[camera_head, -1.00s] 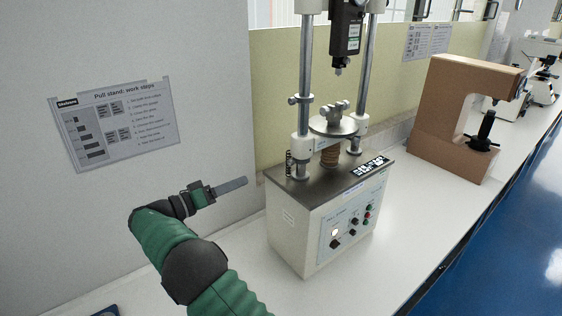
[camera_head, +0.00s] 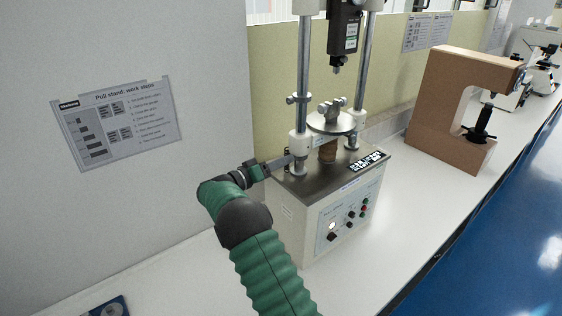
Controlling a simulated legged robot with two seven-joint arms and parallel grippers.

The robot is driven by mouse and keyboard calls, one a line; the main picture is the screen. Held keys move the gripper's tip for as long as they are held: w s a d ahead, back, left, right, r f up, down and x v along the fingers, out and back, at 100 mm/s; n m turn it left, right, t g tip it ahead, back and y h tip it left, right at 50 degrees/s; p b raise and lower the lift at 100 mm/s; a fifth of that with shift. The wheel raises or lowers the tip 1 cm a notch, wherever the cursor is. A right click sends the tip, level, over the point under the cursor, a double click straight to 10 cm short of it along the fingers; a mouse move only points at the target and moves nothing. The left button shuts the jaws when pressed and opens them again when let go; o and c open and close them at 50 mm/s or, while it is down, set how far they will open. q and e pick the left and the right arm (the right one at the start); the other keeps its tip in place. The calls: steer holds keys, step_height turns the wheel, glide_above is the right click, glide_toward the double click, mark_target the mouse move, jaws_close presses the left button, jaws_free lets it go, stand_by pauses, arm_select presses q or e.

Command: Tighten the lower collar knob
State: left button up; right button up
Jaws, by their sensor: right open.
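The pull stand (camera_head: 330,205) is a pale box with a dark top plate and two steel columns. A small metal collar with a knob (camera_head: 291,100) sits on the left column, above the white block (camera_head: 299,143) of the round-plate crosshead. I cannot tell whether this is the lower collar, since the column tops are cut off. My right gripper (camera_head: 289,161) is open, its grey fingers seen edge-on beside the left column's foot, below that collar. It holds nothing visible. Whether it touches the column is unclear. My left gripper is not in view.
A force gauge (camera_head: 344,28) hangs between the columns above the round plate (camera_head: 331,122). A brown C-shaped tester (camera_head: 440,105) stands to the right. A wall sheet (camera_head: 120,125) hangs at left.

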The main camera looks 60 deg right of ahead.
steer(key=shift+s, duration=0.1)
jaws_close()
stand_by(0.3)
